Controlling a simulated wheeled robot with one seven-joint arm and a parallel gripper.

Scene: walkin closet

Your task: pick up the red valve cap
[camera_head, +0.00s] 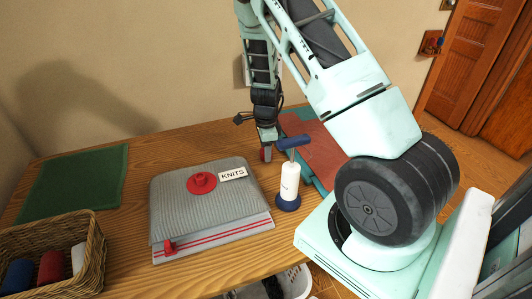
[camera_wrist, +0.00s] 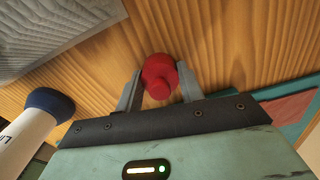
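A small red valve cap (camera_wrist: 158,76), rounded with a knob-like end, is between the two fingers of my gripper (camera_wrist: 159,82) in the wrist view. The fingers press against it on both sides, so my gripper is shut on it. In the head view my gripper (camera_head: 266,152) points down at the table behind the white bottle, with a bit of red showing at its fingertips. I cannot tell whether the cap touches the wood or is just above it.
A wicker basket (camera_head: 88,262), green mat (camera_head: 75,180) and reddish mat (camera_head: 318,145) lie around.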

